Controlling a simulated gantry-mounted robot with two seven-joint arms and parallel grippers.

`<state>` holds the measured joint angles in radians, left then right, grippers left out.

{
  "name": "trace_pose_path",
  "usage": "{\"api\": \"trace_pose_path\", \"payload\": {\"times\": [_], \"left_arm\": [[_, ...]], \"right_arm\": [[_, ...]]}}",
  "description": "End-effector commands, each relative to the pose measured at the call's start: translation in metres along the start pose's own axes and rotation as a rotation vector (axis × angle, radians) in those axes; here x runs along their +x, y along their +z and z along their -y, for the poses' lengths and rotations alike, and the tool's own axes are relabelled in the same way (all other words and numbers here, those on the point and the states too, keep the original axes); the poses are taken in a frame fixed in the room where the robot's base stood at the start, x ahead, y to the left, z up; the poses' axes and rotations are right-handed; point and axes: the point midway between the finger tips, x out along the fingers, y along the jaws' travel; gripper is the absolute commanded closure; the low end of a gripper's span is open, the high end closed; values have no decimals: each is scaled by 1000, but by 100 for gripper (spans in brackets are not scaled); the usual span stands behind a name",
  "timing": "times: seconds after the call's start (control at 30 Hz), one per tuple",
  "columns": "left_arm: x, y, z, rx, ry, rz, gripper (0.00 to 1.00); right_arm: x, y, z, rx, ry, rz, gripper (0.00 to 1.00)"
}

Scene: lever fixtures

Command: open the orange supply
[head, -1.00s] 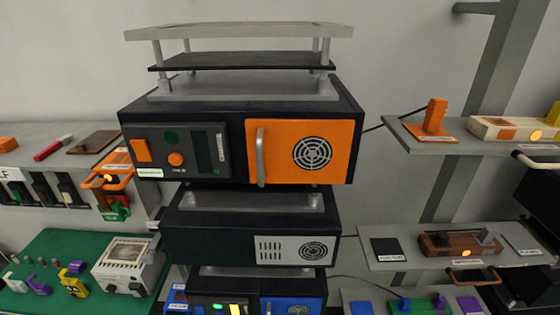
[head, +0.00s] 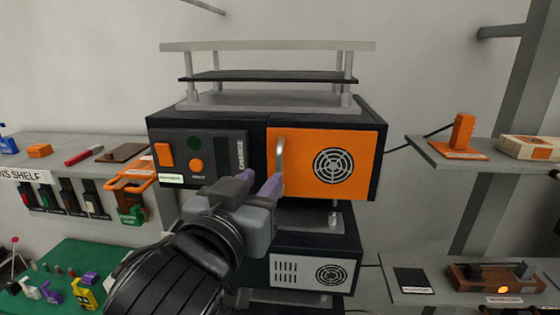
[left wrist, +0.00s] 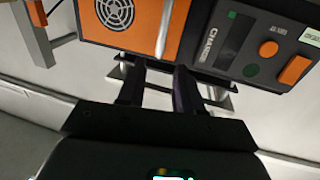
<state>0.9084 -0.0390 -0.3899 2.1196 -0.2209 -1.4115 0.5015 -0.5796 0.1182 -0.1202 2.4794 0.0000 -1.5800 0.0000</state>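The orange supply is a black box (head: 254,116) with an orange door (head: 352,165) that is closed. A vertical grey handle (head: 280,150) stands at the door's left edge. A control panel (head: 223,150) with orange buttons sits to its left. My left gripper (head: 258,183) is in front of the supply near the handle's lower end. In the left wrist view, the gripper (left wrist: 157,75) has its fingers apart, and the handle (left wrist: 164,28) shows just beyond the gap. I cannot tell whether they touch. My right gripper is not in view.
A grey unit (head: 335,255) sits below the supply, and a rack with a pale top (head: 265,46) stands above it. Shelves with small devices (head: 462,140) are at the right. A shelf (head: 60,148) and a green mat (head: 100,258) are at the left.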

Motion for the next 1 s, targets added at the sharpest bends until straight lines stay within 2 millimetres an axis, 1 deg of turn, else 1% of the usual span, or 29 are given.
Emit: {"api": "trace_pose_path", "payload": {"times": [0.17,0.4,0.6,0.8,1.0], "left_arm": [[23,-2,2,3,-4,2,65],[62,-2,1,1,-3,2,65],[88,-2,1,0,-2,2,65],[99,-1,1,0,-2,0,65],[101,0,1,-1,-2,0,65]], "right_arm": [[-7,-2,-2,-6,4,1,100],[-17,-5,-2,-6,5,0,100],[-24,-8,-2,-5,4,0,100],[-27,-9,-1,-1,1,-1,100],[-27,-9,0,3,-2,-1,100]]}}
